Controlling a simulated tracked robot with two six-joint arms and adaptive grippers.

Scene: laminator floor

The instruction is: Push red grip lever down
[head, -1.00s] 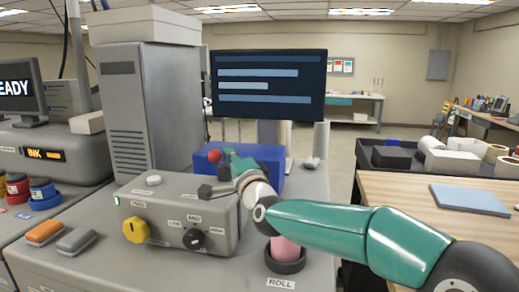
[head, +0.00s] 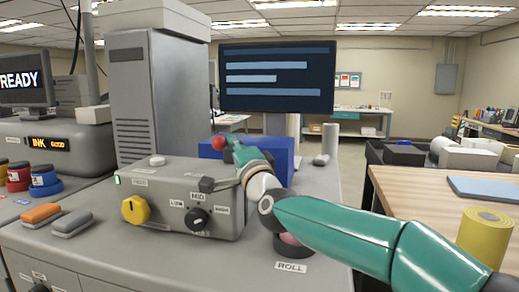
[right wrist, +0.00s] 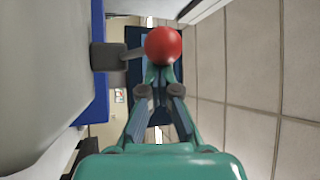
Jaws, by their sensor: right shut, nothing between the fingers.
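The red grip lever's round knob (head: 218,143) shows above the grey control box (head: 185,200), in front of the blue block. In the right wrist view the red knob (right wrist: 163,46) sits on a short grey arm coming from a dark grey block (right wrist: 108,57). My right gripper (head: 231,146) is at the knob's right in the head view. In the right wrist view my right gripper (right wrist: 160,74) has its fingertips together right at the knob, partly hidden behind it; I cannot tell if they touch. It is shut and empty. My left gripper is not in view.
The blue block (head: 275,158) stands behind the control box, which bears a yellow knob (head: 135,210) and a black dial (head: 197,219). A pink roll (head: 289,241) sits under my right arm. A wooden table (head: 420,195) with a yellow roll (head: 484,236) is at right.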

